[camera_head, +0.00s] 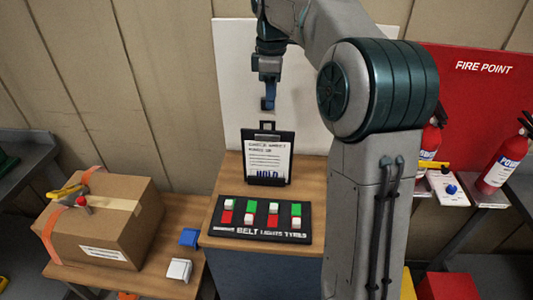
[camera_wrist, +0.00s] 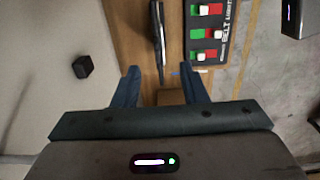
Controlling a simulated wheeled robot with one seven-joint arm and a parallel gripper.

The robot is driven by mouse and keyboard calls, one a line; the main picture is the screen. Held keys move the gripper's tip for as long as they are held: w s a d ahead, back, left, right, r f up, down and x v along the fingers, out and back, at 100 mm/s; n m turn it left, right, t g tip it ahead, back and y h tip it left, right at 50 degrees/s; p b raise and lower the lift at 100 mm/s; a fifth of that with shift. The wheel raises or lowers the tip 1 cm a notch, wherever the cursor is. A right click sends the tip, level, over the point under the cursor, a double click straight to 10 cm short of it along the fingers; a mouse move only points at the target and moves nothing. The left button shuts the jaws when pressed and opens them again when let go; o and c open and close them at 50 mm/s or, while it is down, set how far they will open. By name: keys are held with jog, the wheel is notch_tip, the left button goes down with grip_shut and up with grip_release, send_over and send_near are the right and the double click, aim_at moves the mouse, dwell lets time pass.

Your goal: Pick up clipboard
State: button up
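The clipboard (camera_head: 267,157) is black with a white printed sheet and a clip on top. It stands upright at the back of a wooden-topped stand, in front of a white board. My gripper (camera_head: 268,103) hangs just above the clip, apart from it in the head view. In the wrist view the clipboard (camera_wrist: 157,40) shows edge-on as a thin dark strip. It lies ahead of the gap between my two blue fingers (camera_wrist: 164,82), which are spread apart and empty. Its lower part is not clear in the wrist view.
A black switch panel (camera_head: 262,220) with red, green and white blocks lies in front of the clipboard. A cardboard box (camera_head: 95,225) sits on a lower table at left. Fire extinguishers (camera_head: 501,162) stand at right by a red board. A small black cube (camera_wrist: 82,67) shows in the wrist view.

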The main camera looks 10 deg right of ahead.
aim_at(271, 122)
notch_tip(271, 122, down, 8)
jog(key=shift+w+f, duration=0.1)
jog(key=shift+w, duration=0.05)
jog(key=shift+a+f+p, duration=0.2)
jog(key=shift+f+p, duration=0.25)
jog(key=shift+f, duration=0.95)
jog(key=shift+a+f+p, duration=0.2)
jog(key=shift+f+p, duration=0.25)
jog(key=shift+f, duration=0.9)
jog(key=shift+w, duration=0.1)
grip_shut()
